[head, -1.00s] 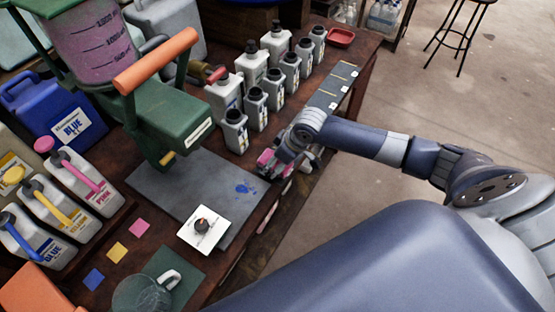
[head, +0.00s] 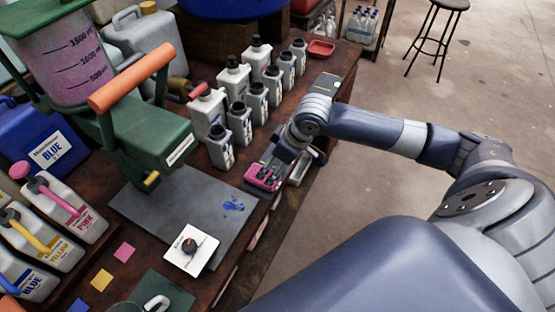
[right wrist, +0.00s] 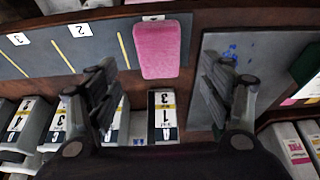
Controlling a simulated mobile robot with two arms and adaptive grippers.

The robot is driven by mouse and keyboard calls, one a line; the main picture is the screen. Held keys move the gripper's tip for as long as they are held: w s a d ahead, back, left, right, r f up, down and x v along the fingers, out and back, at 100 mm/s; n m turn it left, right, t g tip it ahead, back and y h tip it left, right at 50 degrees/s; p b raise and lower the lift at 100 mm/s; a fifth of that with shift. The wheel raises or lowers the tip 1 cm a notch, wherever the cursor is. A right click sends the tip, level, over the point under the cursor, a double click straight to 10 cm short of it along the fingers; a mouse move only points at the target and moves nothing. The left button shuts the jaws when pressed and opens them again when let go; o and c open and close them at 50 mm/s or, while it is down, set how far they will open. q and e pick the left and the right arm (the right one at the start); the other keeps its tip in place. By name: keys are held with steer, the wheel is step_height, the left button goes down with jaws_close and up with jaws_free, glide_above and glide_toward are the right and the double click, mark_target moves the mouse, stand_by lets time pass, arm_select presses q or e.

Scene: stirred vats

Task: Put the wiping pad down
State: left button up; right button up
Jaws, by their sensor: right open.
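My right gripper (head: 283,160) is just above the pad. Its fingers are spread wide, one to each side of the pad in the wrist view, with clear gaps. It holds nothing. My left gripper is not in view.
A blue smear (head: 233,206) marks the grey plate (head: 165,195). Several small black-capped bottles (head: 239,124) stand in rows behind the gripper. A green stand (head: 150,130) rises at the left.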

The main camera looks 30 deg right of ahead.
steer(key=shift+v, duration=1.25)
